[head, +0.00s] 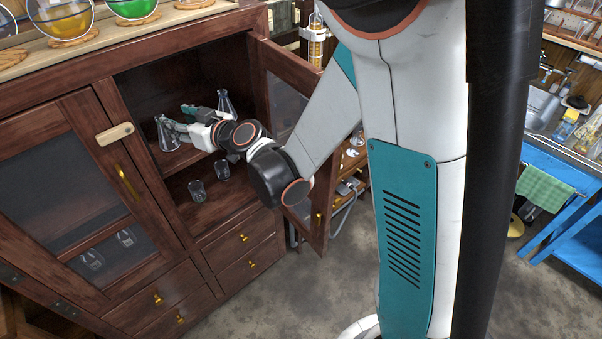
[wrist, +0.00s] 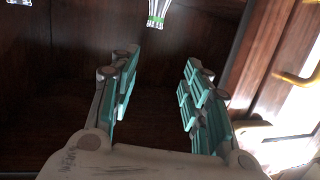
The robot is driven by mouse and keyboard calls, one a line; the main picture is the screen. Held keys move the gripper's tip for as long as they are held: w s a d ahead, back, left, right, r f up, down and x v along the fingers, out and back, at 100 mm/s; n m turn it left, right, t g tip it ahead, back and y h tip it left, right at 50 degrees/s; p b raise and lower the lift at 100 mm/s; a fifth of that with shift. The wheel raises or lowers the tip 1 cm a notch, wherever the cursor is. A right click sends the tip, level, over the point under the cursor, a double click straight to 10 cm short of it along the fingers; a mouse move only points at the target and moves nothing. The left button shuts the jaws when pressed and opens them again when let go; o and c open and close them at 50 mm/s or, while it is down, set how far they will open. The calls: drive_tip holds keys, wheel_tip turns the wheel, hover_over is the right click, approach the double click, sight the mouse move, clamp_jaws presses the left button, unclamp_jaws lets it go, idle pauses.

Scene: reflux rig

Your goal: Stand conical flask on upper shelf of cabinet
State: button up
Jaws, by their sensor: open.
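My gripper (head: 174,115) is inside the open cabinet (head: 118,100), above the upper shelf. Its two teal fingers are spread with nothing between them in the wrist view (wrist: 160,62). A clear conical flask (head: 168,137) stands upright on the upper shelf at the left, by the fingertips, which partly cover it.
Two beakers (head: 197,190) stand on the lower shelf. The right door (head: 285,98) is swung open near my arm; the left door (head: 62,190) is shut. Round flasks with coloured liquid (head: 132,8) sit on cork rings on the cabinet top. A blue bench (head: 560,165) is at right.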

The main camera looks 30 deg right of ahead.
drive_tip(key=s+d+m+g+h, duration=0.2)
drive_tip(key=s+d, duration=0.4)
drive_tip(key=s, duration=0.4)
drive_tip(key=s+d+m+g+h, duration=0.1)
drive_tip(key=s+d+g+h, duration=0.1)
drive_tip(key=s+d, duration=0.4)
drive_tip(key=s+d+r+m+g+h, duration=0.1)
drive_tip(key=s+d, duration=0.4)
drive_tip(key=s, duration=0.9)
drive_tip(key=m+g+h, duration=0.1)
drive_tip(key=h, duration=0.1)
drive_tip(key=shift+s+d+m+g+h, duration=0.15)
drive_tip(key=shift+d+m+g+h, duration=0.15)
drive_tip(key=shift+d+g, duration=0.1)
